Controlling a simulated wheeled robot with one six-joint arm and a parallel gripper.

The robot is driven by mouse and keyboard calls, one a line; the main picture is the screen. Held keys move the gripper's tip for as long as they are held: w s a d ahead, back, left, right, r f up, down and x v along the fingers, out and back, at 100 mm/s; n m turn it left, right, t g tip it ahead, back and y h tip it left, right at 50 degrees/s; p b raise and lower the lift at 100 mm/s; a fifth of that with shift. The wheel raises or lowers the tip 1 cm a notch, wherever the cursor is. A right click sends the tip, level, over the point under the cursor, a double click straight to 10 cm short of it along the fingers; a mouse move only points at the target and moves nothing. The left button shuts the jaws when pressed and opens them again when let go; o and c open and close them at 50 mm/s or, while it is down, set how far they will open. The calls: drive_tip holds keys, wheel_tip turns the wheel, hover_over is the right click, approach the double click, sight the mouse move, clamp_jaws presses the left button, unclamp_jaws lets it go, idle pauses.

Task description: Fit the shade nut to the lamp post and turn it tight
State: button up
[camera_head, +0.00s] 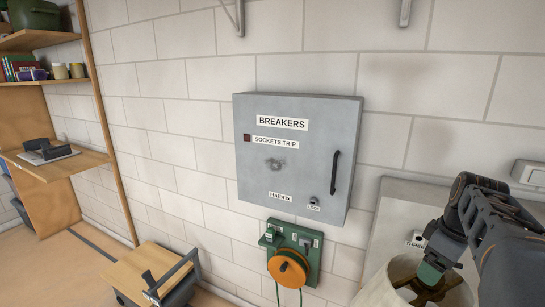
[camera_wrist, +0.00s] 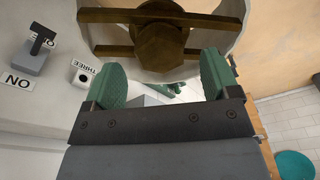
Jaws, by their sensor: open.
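The shade nut (camera_wrist: 160,47) is a brownish-gold hexagon at the top centre of the wrist view. It sits in front of a round brown hub with brown crossbars (camera_wrist: 110,16) inside a pale lampshade (camera_wrist: 90,35). The cream lampshade also shows at the lower right of the head view (camera_head: 375,293). My gripper (camera_wrist: 164,75) is open. Its two green fingers are spread, with the nut beyond and between their tips in the picture. I cannot tell if they touch it. In the head view my gripper (camera_head: 430,275) reaches down at the shade. I cannot make out the lamp post.
A grey breaker box (camera_head: 295,160) hangs on the block wall. An orange cable reel (camera_head: 288,268) is below it. A switch (camera_wrist: 36,50) and a label reading THREE (camera_wrist: 85,67) lie left of the shade. A teal bucket (camera_wrist: 295,164) is at lower right.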

drive_tip(key=shift+s+r+p, duration=0.1)
drive_tip(key=shift+r+p, duration=2.4)
drive_tip(key=shift+r, duration=0.85)
drive_tip(key=shift+f, duration=0.1)
drive_tip(key=s+a+f+m+t, duration=0.1)
drive_tip(key=s+a+f+m, duration=0.2)
drive_tip(key=a, duration=0.6)
drive_tip(key=s+a+f+m+t, duration=0.2)
drive_tip(key=a+f, duration=0.4)
drive_tip(key=a, duration=0.3)
drive_tip(key=shift+s+a+f+m+h, duration=0.15)
drive_tip(key=shift+s+m+h, duration=0.25)
drive_tip(key=shift+s+m, duration=0.45)
drive_tip(key=shift+w, duration=0.1)
